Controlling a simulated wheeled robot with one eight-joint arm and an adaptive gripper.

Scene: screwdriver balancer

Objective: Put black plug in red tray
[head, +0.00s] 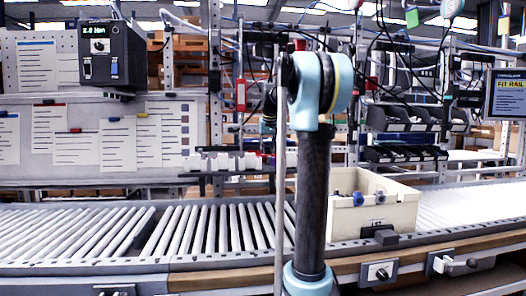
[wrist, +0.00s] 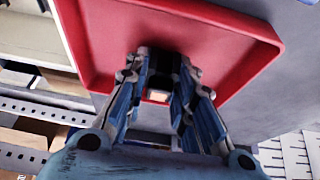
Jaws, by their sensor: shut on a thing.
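The red tray (wrist: 230,22) fills the upper part of the wrist view, with its raised rim running down the left side and along the right. My gripper (wrist: 160,72) reaches over the tray, its fingers shut on a small dark piece, the black plug (wrist: 160,62), which is partly hidden by the fingertips. The plug is seen against the tray's red floor; I cannot tell whether it touches it. In the head view my own arm blocks the middle, and neither tray, plug nor fingertips can be made out.
A cream bin (head: 397,214) with blue-and-black parts stands by the roller conveyor (head: 220,228). A black box with a green display (head: 112,55) is at the upper left. A perforated metal rail (wrist: 40,112) lies left of the tray in the wrist view.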

